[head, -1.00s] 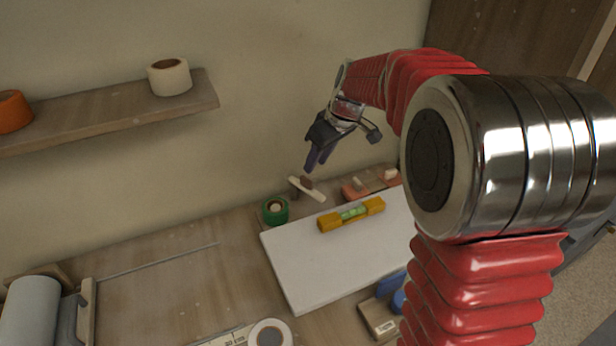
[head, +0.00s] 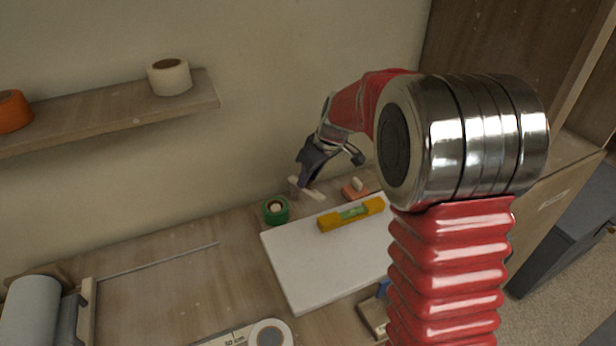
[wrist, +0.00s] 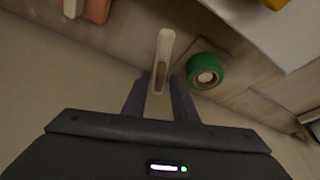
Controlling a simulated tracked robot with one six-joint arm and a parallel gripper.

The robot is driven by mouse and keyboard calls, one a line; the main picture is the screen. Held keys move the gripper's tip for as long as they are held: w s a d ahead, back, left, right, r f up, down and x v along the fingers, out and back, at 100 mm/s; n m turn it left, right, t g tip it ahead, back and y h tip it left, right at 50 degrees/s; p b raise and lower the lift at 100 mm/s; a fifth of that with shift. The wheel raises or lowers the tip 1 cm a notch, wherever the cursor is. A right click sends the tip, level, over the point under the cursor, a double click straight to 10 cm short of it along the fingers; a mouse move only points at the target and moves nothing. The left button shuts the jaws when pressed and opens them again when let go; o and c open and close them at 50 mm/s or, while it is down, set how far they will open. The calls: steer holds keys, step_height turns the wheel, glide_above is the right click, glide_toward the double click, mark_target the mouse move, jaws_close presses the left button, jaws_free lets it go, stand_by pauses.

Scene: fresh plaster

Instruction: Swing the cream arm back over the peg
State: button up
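The cream arm (head: 313,194) lies at the back of the bench, and its free part points away from the peg, beside the green roll. It shows between my fingers in the wrist view (wrist: 165,45), with a brown knob on it. The peg's pale top (wrist: 205,77) shows inside the green roll (wrist: 206,63), uncovered; the roll also shows in the head view (head: 275,211). My gripper (head: 303,180) is low over the cream arm. Its fingers (wrist: 161,80) are apart on either side of the knob; contact cannot be seen.
A white board (head: 310,265) carries a yellow spirit level (head: 352,215). A pinkish block (head: 354,191) stands just right of the cream arm. A shelf (head: 100,117) with tape rolls is on the wall at left. The bench left of the board is mostly clear.

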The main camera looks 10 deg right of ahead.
jaws_close()
stand_by(0.3)
steer(key=shift+a, duration=0.1)
